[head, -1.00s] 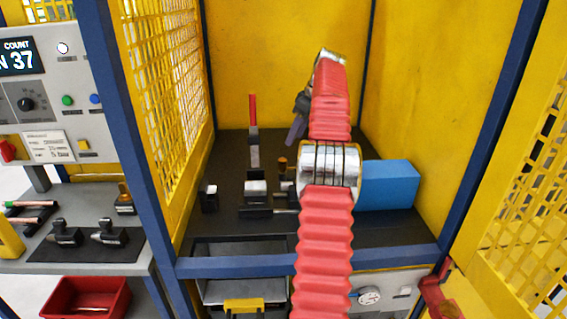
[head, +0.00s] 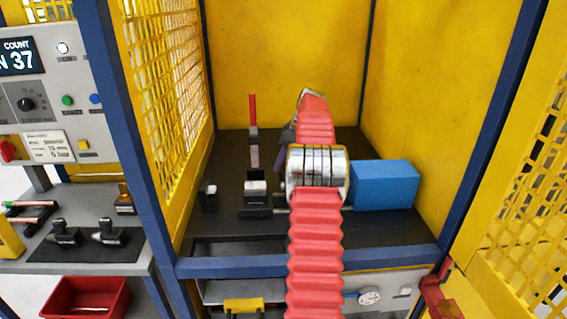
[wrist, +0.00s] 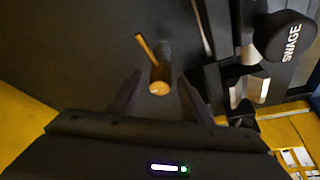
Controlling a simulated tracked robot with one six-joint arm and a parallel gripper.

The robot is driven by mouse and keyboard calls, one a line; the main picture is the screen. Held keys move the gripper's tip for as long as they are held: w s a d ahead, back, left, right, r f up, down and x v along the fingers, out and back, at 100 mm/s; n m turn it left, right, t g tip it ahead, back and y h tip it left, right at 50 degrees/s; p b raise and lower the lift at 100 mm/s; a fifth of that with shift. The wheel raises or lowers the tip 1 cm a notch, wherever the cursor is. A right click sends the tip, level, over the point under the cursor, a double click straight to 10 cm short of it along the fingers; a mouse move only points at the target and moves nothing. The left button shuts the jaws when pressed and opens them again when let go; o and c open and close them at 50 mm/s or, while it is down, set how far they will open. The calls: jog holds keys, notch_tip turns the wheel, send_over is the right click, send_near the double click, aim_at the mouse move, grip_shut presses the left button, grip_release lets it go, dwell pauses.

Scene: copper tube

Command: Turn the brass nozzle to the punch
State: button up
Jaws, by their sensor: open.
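The brass nozzle (wrist: 146,44) shows in the wrist view as a thin brass spout angled up and left from a short dark post with a round brass end (wrist: 160,88). My gripper (wrist: 160,84) is open, with one dark finger on each side of the post's brass end; I see no contact. In the head view my arm hides the nozzle, and only a dark finger (head: 280,160) shows left of the arm. I cannot clearly make out the punch.
A black knob marked SWAGE (wrist: 285,38) and metal bars lie right of the fingers in the wrist view. In the head view, a red-handled lever (head: 253,110) and clamp block (head: 256,187) stand left, a blue box (head: 384,185) right. Yellow cage walls enclose the bench.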

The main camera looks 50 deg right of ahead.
jog(key=shift+w+f, duration=0.25)
jog(key=shift+f, duration=0.3)
jog(key=shift+c, duration=0.7)
grip_shut()
jog(key=shift+d, duration=0.15)
jog(key=shift+a, duration=0.2)
